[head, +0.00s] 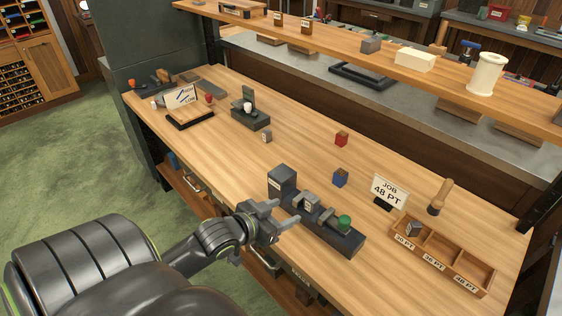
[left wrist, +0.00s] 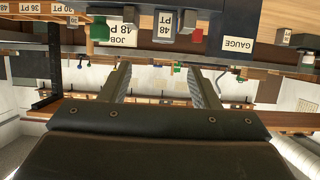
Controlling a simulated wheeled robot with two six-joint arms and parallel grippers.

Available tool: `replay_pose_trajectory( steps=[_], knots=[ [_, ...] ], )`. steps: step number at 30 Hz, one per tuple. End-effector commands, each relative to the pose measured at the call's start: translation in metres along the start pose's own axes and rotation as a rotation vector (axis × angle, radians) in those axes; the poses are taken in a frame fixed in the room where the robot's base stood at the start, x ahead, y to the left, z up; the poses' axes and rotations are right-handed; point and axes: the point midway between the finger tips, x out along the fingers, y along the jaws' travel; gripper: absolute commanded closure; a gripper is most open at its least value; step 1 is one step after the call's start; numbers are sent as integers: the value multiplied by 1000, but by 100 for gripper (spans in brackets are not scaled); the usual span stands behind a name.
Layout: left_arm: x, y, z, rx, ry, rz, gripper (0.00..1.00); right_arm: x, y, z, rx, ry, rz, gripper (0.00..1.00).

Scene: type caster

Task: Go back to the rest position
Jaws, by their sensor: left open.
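My left gripper (head: 288,212) reaches in from the left at the bench's front edge. In the left wrist view, the two spread fingers (left wrist: 161,78) have an empty gap. Beyond them show a JOB 48 PT card (left wrist: 123,32), a 48 PT block (left wrist: 166,20) and a GAUGE label (left wrist: 238,45). My right gripper is not in view.
A wooden tray (head: 459,244) marked 30, 36 and 48 PT stands right, with a grey block (head: 413,229) in its 30 PT compartment. Red (head: 341,138) and blue (head: 340,178) blocks stand behind the caster. A shelf (head: 390,60) overhangs the back. Green floor (head: 70,175) lies left.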

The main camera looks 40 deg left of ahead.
Motion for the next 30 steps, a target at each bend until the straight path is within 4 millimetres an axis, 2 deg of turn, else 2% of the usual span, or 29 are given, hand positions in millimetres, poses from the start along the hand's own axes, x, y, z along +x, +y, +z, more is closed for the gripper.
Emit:
replay_pose_trajectory(
  steps=[12, 16, 20, 24, 30],
  knots=[
    [0, 0, 0, 0, 0, 0, 44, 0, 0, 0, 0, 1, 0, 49],
    [-3, 2, 8, 0, -32, -11, 44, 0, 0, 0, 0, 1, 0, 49],
    [-16, 10, 34, 7, -155, -53, 44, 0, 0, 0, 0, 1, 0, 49],
    [-46, 21, 74, 16, -363, -116, 44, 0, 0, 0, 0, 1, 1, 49],
    [-92, 34, 114, 10, -615, -175, 44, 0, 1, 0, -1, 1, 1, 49]
  ],
)
